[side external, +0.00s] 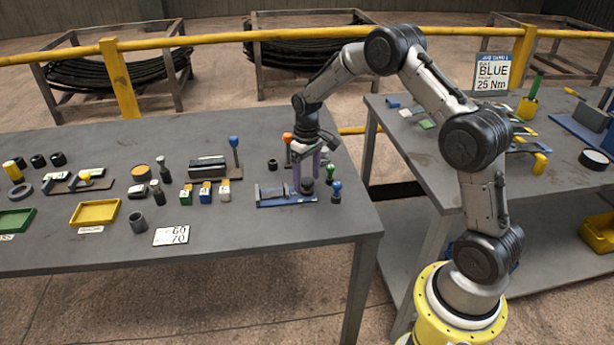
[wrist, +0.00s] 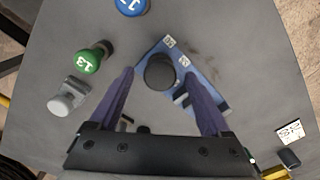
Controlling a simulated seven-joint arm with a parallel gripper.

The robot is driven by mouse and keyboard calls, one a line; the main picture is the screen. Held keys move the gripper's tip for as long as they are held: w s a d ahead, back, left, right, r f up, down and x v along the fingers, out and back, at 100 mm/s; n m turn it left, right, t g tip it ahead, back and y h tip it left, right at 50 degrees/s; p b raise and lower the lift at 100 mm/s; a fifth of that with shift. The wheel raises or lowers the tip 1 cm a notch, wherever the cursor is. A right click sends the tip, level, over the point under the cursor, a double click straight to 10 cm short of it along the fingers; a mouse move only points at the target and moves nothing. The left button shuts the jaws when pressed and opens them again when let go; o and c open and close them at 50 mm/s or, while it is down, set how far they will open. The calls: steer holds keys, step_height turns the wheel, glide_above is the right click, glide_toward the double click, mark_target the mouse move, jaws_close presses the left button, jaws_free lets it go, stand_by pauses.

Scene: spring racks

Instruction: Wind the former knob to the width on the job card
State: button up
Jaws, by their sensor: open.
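The former (side external: 272,200) is a blue base with upright blue plates near the right end of the front table. Its dark round knob (wrist: 160,72) shows at the base's end in the wrist view, between my finger tips. My gripper (side external: 306,178) has purple fingers, points down over the knob, and also shows in the wrist view (wrist: 159,78). The fingers are open, apart on either side of the knob. A white and blue card (side external: 492,72) standing on the right table reads "BLUE" and "25 Nm"; its small lines are unclear. A white card (side external: 171,236) lies flat with two numbers, apparently 65 and 70.
A green knob numbered 13 (wrist: 88,62) and a blue numbered knob (wrist: 131,5) stand close beside the former. Several small blocks, a lever stand (side external: 234,155) and a yellow tray (side external: 95,212) lie left. The table's front right corner is clear.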

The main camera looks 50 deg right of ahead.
step_height(320, 180, up, 14)
stand_by(0.5)
step_height(320, 180, up, 10)
steer(key=f+n+t, duration=0.1)
steer(key=t, duration=0.1)
glide_above(305, 181)
steer(key=s+a, duration=0.3)
steer(key=a, duration=0.1)
steer(key=s+a+r+t, duration=0.2)
steer(key=s+a+r, duration=0.3)
steer(key=s+r, duration=0.3)
steer(key=s+a+f+n+t, duration=0.1)
steer(key=s+a, duration=0.3)
steer(key=s, duration=0.7)
steer(key=s+f, duration=0.7)
steer(key=s, duration=0.1)
steer(key=shift+a+f+m+t, duration=0.3)
steer(key=shift+a+f+m, duration=0.05)
steer(key=shift+m, duration=0.05)
